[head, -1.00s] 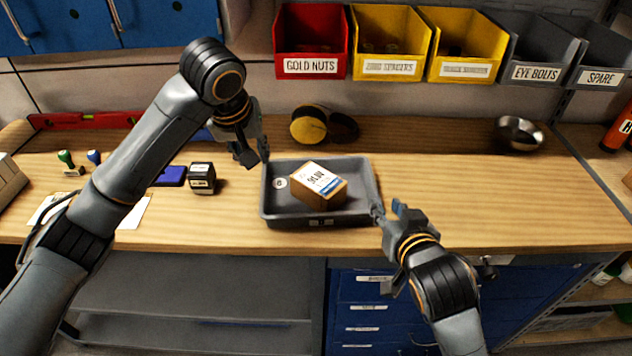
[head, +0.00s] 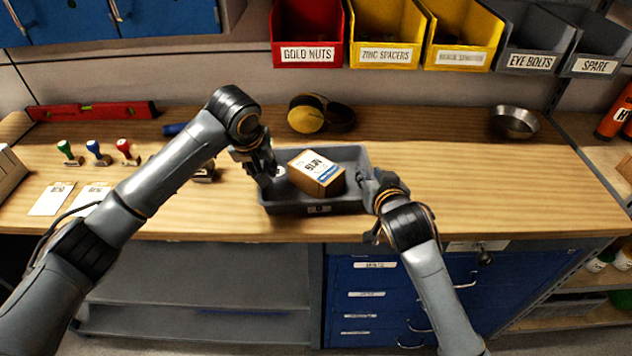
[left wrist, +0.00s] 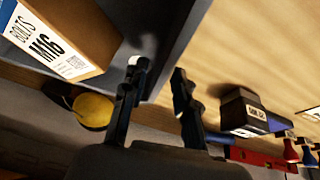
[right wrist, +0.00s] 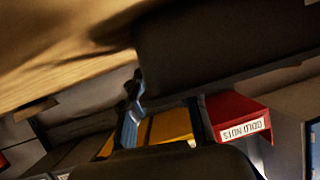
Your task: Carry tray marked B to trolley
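The grey tray (head: 290,209) sits on the wooden bench and holds a brown box (head: 318,172) with a white and blue label. A round white mark shows inside its left end, too small to read. My left gripper (head: 266,168) is at the tray's left wall. In the left wrist view its fingers are apart, one over the tray (left wrist: 150,40) and one outside, with the wall's edge between them. My right gripper (head: 371,182) is at the tray's right wall; its fingertips are largely hidden, and the right wrist view shows only one finger clearly. No trolley is in view.
Several stamps (head: 97,155) and cards (head: 52,198) lie left of the tray. Ear defenders (head: 307,117) lie behind it, and a metal bowl (head: 514,122) stands at the back right. Bins (head: 308,30) hang above. The bench right of the tray is clear.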

